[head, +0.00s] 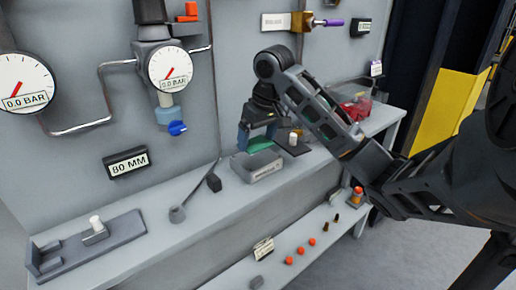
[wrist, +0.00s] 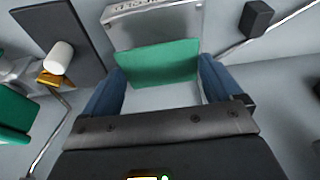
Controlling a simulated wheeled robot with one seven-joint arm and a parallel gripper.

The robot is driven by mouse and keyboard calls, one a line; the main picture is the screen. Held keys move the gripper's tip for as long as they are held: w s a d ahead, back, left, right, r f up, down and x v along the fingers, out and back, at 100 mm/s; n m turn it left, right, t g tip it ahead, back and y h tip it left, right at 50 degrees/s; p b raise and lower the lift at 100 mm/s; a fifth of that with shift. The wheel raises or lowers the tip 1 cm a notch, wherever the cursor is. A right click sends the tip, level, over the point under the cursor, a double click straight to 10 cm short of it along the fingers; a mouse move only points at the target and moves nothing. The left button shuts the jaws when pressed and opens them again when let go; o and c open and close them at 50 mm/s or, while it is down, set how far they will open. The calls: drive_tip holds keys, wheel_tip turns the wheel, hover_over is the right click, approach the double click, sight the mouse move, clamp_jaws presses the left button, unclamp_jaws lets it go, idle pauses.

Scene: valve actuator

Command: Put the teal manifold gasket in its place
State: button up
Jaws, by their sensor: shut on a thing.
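The teal gasket (wrist: 157,62) is a flat green-teal plate held between the two blue fingers of my gripper (wrist: 160,82) in the wrist view. In the head view, the gasket (head: 260,146) shows under my gripper (head: 257,140), partly hidden by the fingers. A grey metal block (head: 258,168) with lettering on its side lies on the bench just below it. The block (wrist: 150,22) also shows beyond the gasket in the wrist view. The gasket appears tilted and close above the block; I cannot tell whether they touch.
A dark plate with a white knob (head: 293,138) lies right of the block, and a red object (head: 355,109) lies farther right. A dark tool with a thin rod (head: 177,214) lies to the left. A slide fixture (head: 88,242) stands at the bench's left. A lower shelf (head: 310,245) holds small parts.

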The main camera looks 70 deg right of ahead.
sight(260, 147)
drive_tip(key=shift+f, duration=1.85)
drive_tip(key=shift+s+a+f+b, duration=0.15)
drive_tip(key=shift+f+b, duration=0.15)
drive_tip(key=shift+f, duration=0.45)
drive_tip(key=o, duration=0.8)
drive_tip(key=shift+f, duration=0.1)
drive_tip(key=v, duration=0.4)
drive_tip(key=p+v, duration=0.1)
drive_tip(key=v, duration=0.4)
drive_tip(key=p+v, duration=0.1)
drive_tip(key=v, duration=0.3)
drive_tip(key=shift+w+r, duration=0.3)
drive_tip(key=shift+r, duration=0.1)
